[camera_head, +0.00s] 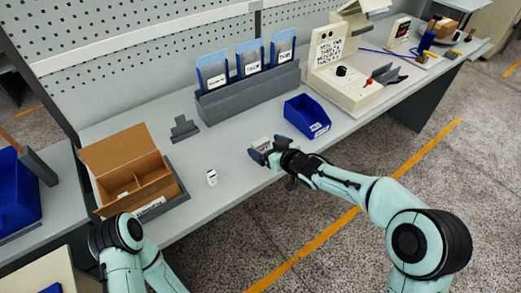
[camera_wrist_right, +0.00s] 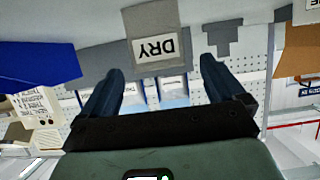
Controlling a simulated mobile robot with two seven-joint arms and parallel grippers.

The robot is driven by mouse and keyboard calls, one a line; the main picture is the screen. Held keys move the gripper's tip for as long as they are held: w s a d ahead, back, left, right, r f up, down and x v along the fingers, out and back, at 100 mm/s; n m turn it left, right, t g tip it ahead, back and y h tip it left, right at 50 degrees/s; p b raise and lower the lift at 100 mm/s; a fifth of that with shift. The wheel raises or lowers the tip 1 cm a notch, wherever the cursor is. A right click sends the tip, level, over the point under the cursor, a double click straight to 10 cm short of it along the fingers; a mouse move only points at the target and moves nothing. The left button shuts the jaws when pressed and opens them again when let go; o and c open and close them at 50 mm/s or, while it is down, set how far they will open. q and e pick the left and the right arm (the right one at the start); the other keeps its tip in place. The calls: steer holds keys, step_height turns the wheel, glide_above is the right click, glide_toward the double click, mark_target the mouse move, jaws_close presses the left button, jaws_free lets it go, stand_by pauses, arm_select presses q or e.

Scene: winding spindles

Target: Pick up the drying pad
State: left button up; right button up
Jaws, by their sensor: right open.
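The drying pad is a small grey-beige block with a white label reading DRY. In the right wrist view the drying pad (camera_wrist_right: 150,18) lies just beyond and between the open fingers of my right gripper (camera_wrist_right: 160,66), and I see no contact. In the head view the drying pad (camera_head: 262,142) shows just behind my right gripper (camera_head: 262,155), near the table's front edge, and is partly hidden by it. My left arm shows at the bottom left of the head view, but its gripper is out of view.
A blue bin (camera_head: 306,117) stands close on the right. A small white item (camera_head: 212,177) and an open cardboard box (camera_head: 132,182) are to the left. A grey rack (camera_head: 247,95) with blue sleeves and a grey bracket (camera_head: 184,129) stand behind. A beige machine (camera_head: 345,87) is farther right.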

steer(key=shift+x, duration=0.85)
steer(key=shift+r, duration=0.1)
steer(key=c, duration=1.1)
steer(key=shift+c, duration=0.2)
